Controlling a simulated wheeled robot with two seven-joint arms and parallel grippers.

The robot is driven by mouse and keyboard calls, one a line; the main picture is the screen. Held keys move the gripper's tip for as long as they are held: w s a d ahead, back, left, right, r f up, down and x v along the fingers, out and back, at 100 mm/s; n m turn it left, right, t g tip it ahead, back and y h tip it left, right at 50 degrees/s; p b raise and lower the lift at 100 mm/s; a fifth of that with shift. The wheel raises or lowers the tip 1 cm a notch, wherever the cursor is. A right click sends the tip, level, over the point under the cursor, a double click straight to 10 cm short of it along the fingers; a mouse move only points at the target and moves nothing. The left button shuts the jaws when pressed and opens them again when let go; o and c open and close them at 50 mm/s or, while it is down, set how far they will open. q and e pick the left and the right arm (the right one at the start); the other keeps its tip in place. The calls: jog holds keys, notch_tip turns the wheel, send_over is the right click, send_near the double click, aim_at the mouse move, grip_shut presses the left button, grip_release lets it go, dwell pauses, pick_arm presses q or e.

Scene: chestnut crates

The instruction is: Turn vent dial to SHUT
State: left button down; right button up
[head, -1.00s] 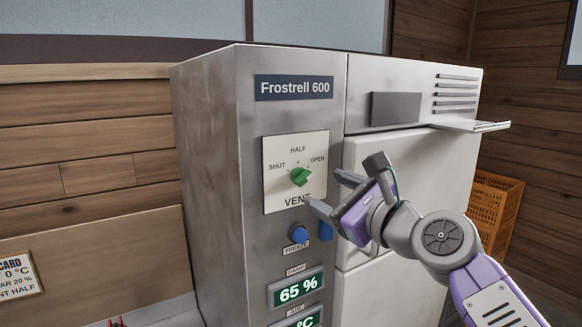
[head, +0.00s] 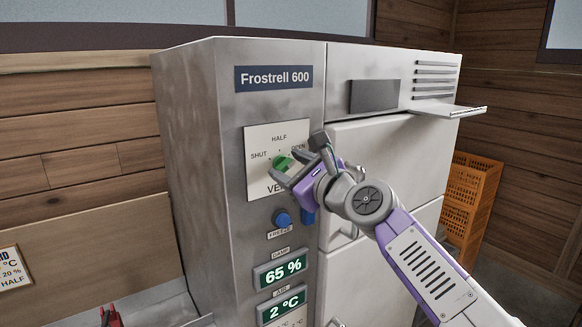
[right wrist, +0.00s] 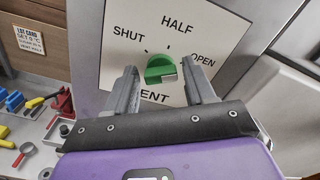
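The green vent dial (head: 282,162) sits on a white plate (head: 259,183) marked SHUT, HALF and OPEN, on the front of the grey Frostrell 600 cabinet (head: 230,110). It shows clearly in the right wrist view (right wrist: 160,68); I cannot tell for sure which mark it points at. My right gripper (head: 290,163) is at the dial and partly covers it in the head view. In the right wrist view its fingers (right wrist: 160,72) are apart, one on each side of the dial, with gaps showing. My left gripper is not in view.
Below the plate are a blue FREEZE knob (head: 282,218) and displays reading 65 % (head: 281,269) and 2 °C (head: 282,305). A white shelf flap (head: 455,111) juts out at right. Orange crates (head: 470,195) stand beyond. Tools lie at lower left in the wrist view.

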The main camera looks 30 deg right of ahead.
jog(key=c, duration=0.8)
